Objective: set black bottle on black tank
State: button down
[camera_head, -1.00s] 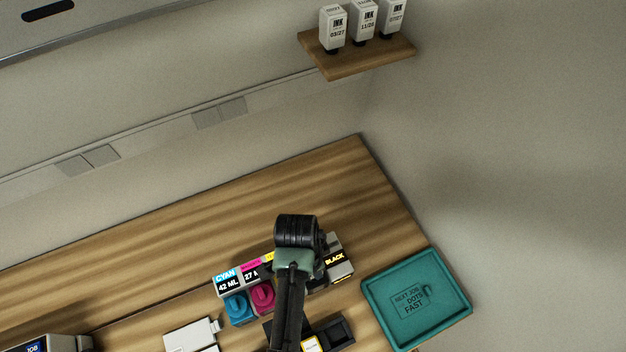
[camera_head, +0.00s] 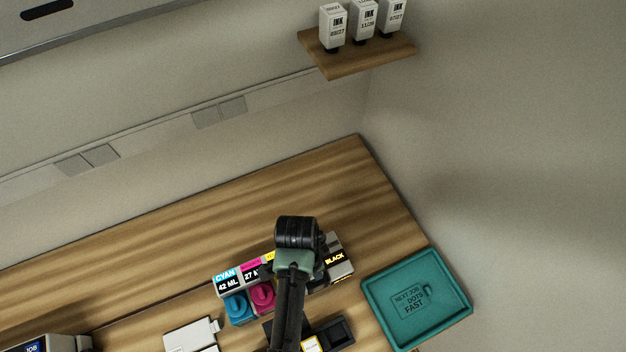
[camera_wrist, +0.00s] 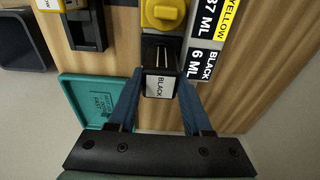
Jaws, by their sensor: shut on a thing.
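My gripper (camera_wrist: 161,76) has blue fingers closed on the sides of the black bottle (camera_wrist: 159,87), a dark block with a white BLACK label, in the wrist view. The black tank's label panel (camera_wrist: 201,66), reading BLACK 6 ML, is just right of the bottle there. In the head view the black tank (camera_head: 337,261) is at the right end of the ink tank row. My arm hides the bottle in that view. I cannot tell whether the bottle touches the tank.
The yellow cap (camera_wrist: 163,13) is beside the bottle. Cyan (camera_head: 238,306) and magenta (camera_head: 262,297) caps sit left of my arm. A teal tray (camera_head: 455,312) is on the right. A dark holder (camera_head: 335,332) is near the front. Boxed inks stand on a wall shelf (camera_head: 370,60).

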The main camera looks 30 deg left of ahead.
jog(key=shift+f, duration=0.2)
jog(key=c, duration=0.6)
grip_release()
jog(key=shift+r, duration=0.1)
jog(key=r+p, duration=0.2)
jog(key=p, duration=0.1)
jog(key=r+p, duration=0.2)
jog(key=r, duration=0.1)
jog(key=r+p, duration=0.3)
jog(key=shift+s+a+r+p, duration=0.2)
jog(key=shift+s+a+p, duration=0.1)
jog(key=shift+s+p, duration=0.05)
jog(key=shift+s+a+r+p, duration=0.15)
jog(key=shift+r+p, duration=0.55)
jog(key=shift+r, duration=0.55)
